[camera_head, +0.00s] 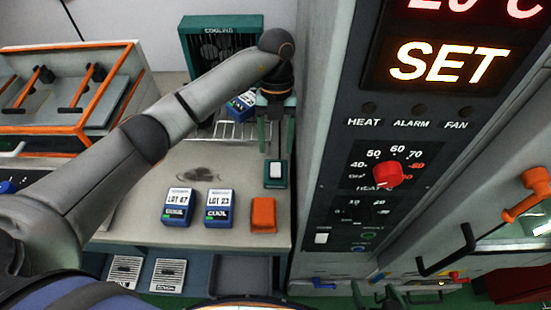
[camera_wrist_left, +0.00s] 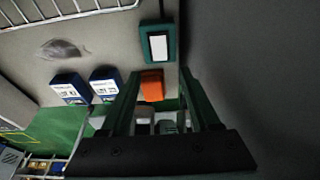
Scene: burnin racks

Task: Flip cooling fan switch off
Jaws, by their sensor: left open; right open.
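The cooling fan switch is a small green box with a white rocker (camera_head: 275,174), on the bench beside the tall cabinet. It also shows in the left wrist view (camera_wrist_left: 158,47), beyond my fingertips. I cannot tell which way the rocker is tipped. The green fan housing marked COOLING (camera_head: 214,27) stands at the back of the bench, partly behind my left arm. My left gripper (camera_head: 276,142) is open and empty, pointing down near the switch and apart from it; its green fingers show in the wrist view (camera_wrist_left: 158,84). My right gripper (camera_head: 408,297) is open at the bottom edge, partly cut off.
Blue-and-white lot boxes (camera_head: 178,206) (camera_head: 219,208) and an orange block (camera_head: 263,214) stand in front of the switch. A wire rack (camera_head: 232,131) lies behind. The tall cabinet (camera_head: 320,110) with a red knob (camera_head: 388,174) closes off the right side.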

